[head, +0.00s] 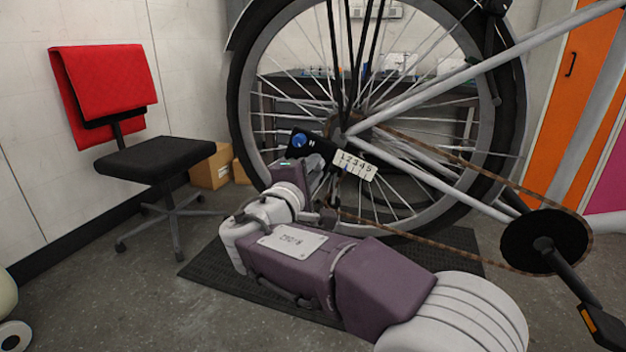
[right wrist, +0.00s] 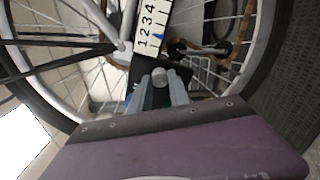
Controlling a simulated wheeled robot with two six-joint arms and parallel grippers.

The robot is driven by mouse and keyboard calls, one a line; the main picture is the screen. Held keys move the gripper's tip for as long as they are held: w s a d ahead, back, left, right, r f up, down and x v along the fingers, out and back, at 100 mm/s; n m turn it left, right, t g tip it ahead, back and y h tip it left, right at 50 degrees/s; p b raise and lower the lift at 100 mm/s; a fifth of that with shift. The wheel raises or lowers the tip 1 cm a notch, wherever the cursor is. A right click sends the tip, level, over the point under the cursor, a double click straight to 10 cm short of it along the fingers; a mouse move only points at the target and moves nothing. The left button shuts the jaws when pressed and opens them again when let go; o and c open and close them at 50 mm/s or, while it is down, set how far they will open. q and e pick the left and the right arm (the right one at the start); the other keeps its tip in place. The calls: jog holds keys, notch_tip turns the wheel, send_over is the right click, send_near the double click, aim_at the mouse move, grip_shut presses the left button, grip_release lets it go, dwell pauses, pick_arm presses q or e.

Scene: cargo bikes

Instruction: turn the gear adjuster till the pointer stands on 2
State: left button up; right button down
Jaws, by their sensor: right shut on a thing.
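The gear adjuster's white scale plate (head: 355,165), numbered 1 to 5, sits by the rear wheel hub. In the right wrist view, the plate (right wrist: 149,22) runs up from the black body. A small blue pointer (right wrist: 157,38) lies beside its ticks, around 1 to 2; the exact tick is hard to tell. My right gripper (right wrist: 159,88) is shut on the adjuster's grey round knob (right wrist: 158,75), just below the plate. In the head view, my right gripper (head: 322,180) is partly hidden by its own wrist. My left gripper is not in view.
The bike's rear wheel (head: 238,112) and chain (head: 440,252) stand close around my right arm. A crank disc (head: 545,240) is at the right. A red-backed chair (head: 155,158) stands at the left, before cardboard boxes (head: 211,168). A dark mat (head: 210,266) lies below.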

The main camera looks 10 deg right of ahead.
jog(key=shift+m, duration=0.3)
jog(key=c, duration=1.2)
grip_release()
jog(key=shift+c, duration=0.2)
jog(key=p+v, duration=0.3)
jog(key=v, duration=0.6)
